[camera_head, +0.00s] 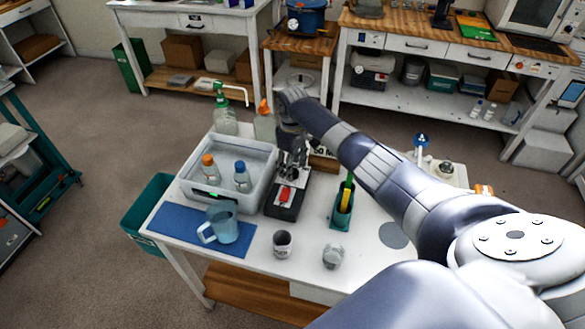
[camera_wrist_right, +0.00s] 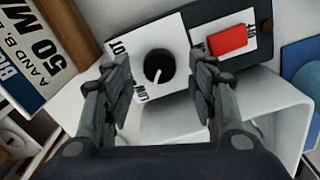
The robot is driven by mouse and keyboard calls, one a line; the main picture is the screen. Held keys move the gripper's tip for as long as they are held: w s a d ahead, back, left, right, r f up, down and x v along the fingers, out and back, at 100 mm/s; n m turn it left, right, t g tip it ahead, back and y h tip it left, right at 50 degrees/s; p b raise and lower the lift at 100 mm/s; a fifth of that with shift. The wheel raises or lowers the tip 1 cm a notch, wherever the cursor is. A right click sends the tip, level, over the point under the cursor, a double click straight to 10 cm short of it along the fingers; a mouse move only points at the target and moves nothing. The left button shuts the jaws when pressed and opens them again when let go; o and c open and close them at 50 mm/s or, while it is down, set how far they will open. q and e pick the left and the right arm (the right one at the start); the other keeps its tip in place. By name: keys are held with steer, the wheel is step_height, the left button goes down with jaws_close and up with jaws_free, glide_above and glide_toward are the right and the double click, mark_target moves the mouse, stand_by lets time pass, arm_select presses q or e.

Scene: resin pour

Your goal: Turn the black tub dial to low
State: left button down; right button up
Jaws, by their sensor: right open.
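The black dial (camera_wrist_right: 158,66) sits on a white plate in the wrist view. Its white mark points down and slightly left in the picture, towards the side with the LOW label (camera_wrist_right: 141,92). Another label, partly covered, is at the upper left of the plate. My right gripper (camera_wrist_right: 161,78) is open, with one finger on each side of the dial and gaps to it. In the head view my right gripper (camera_head: 291,158) points down beside the white tub (camera_head: 200,198), hiding the dial there. My left gripper is not in view.
A red switch (camera_wrist_right: 227,40) is beside the dial; it also shows in the head view (camera_head: 285,194). Bottles stand in the tub. A blue pitcher (camera_head: 222,227), cups (camera_head: 283,243) and a green holder (camera_head: 341,214) are nearby. The table's front right is mostly clear.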

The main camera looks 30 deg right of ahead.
step_height(320, 180, up, 10)
stand_by(0.3)
stand_by(0.4)
